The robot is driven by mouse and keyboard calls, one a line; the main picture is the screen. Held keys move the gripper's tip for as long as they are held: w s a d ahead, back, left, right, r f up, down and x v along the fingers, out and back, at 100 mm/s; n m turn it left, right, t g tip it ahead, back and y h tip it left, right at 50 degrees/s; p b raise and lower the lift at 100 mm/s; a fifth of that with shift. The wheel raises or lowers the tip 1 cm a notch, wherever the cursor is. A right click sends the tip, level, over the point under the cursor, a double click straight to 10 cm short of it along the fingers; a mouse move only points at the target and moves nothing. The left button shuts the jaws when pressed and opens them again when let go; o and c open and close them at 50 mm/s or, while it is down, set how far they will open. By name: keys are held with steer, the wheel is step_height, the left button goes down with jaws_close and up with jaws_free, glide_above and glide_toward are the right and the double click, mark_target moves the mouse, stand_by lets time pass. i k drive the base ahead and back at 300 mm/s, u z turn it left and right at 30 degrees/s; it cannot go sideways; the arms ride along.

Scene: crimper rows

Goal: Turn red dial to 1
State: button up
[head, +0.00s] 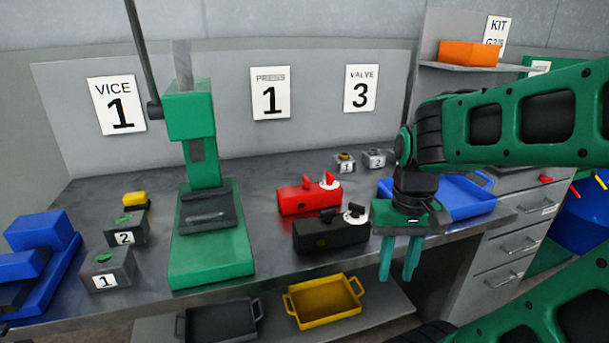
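A red box (300,202) stands on the workbench, right of the green press. It has a red knob (307,182) on top and a small white disc with a red piece (330,181) at its right end. The dial's number is too small to read. My gripper (399,262) points down at the bench's front edge, right of and nearer than the red box and apart from it. Its two teal fingers show a gap with nothing between them.
A black box (330,235) with a white disc stands in front of the red box, left of my gripper. The green press (207,245) stands to the left. A blue tray (468,198) lies behind my gripper. A yellow tray (322,302) is on the lower shelf.

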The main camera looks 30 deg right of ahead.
mark_target(330, 178)
steer(key=u, duration=0.05)
steer(key=k, duration=1)
steer(key=z, duration=0.5)
steer(key=i, duration=1)
